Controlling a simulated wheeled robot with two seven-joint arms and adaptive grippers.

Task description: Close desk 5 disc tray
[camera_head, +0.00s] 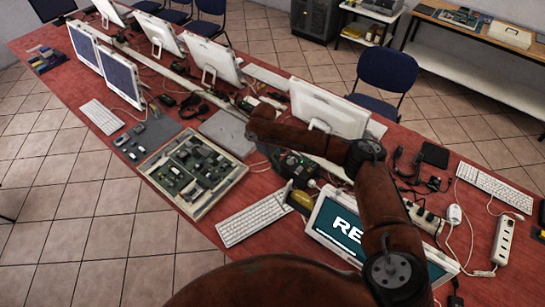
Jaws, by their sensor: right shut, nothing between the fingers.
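My right arm comes in from the bottom and bends left over the desk. My right gripper (249,134) is small and dark at the far end of this arm, beside a flat grey case (226,132). It looks shut and empty. I cannot make out a disc tray with certainty; the arm covers part of the desk equipment. A white monitor (328,107) stands behind the arm. A tilted screen showing the letters "RE" (338,226) is partly hidden by the arm. My left gripper is not in view.
The long red table (215,212) is crowded with monitors, cables and keyboards (252,219). An open case of circuit boards (194,172) lies left of the gripper. A power strip (503,240) lies at right. A blue chair (388,72) stands behind the table. Tiled floor is open at left.

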